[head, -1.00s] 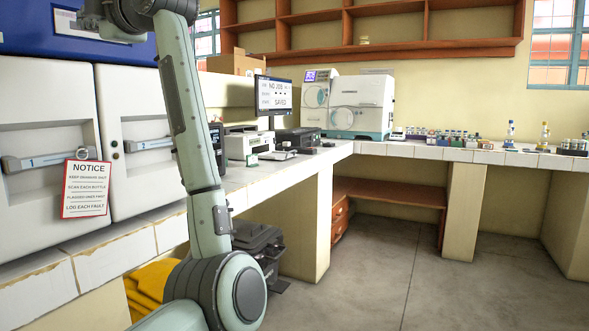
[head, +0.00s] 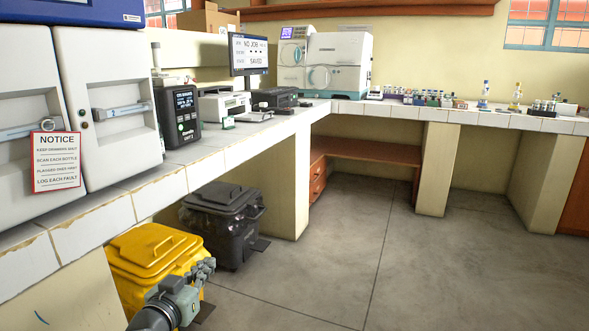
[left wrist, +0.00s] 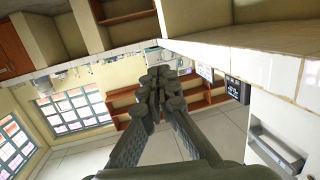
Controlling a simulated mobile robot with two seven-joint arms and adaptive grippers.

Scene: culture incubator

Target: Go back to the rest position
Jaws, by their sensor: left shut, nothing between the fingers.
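My left gripper (head: 207,268) shows low in the head view, in front of the yellow bin and below the counter's height. It is shut with nothing between its fingers. In the left wrist view the same gripper (left wrist: 160,85) has its fingertips together, and the room appears tilted behind it. My right gripper is in neither view.
A tiled counter (head: 165,188) runs along the left and back. White incubators (head: 105,90) with a notice (head: 56,162) stand on it. A yellow bin (head: 150,250) and a black bin (head: 225,222) stand below. The floor (head: 400,270) to the right is clear.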

